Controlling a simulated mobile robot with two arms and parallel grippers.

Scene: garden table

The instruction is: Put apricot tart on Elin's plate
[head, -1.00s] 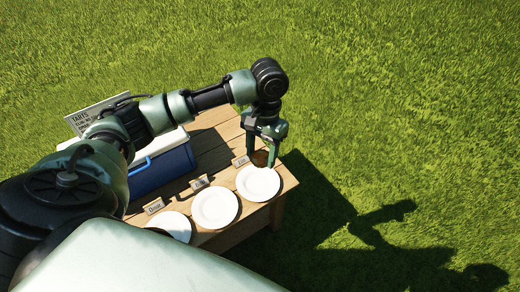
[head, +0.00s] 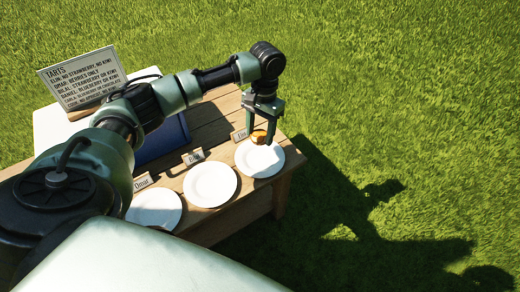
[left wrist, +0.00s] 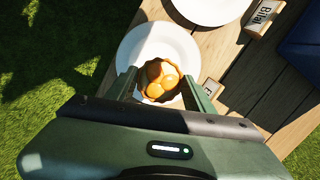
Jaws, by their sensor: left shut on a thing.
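The apricot tart (head: 258,138), with orange fruit halves in a brown crust, is between the fingers of my left gripper (head: 262,140). In the left wrist view the tart (left wrist: 161,82) shows between the two fingers (left wrist: 160,88), which are shut on it. Elin's plate (head: 263,163), white and round, lies under and just in front of the tart, by the card reading Elin (head: 240,134). In the left wrist view the tart overlaps the plate (left wrist: 136,50). I cannot tell whether the tart touches it. My right gripper is not in view.
Two more white plates, Bilal's (head: 210,185) and Omar's (head: 154,208), stand in a row to the left on the wooden table (head: 213,135). A blue cooler (head: 165,140) and a TARTS sign (head: 88,82) are behind. Grass surrounds the table.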

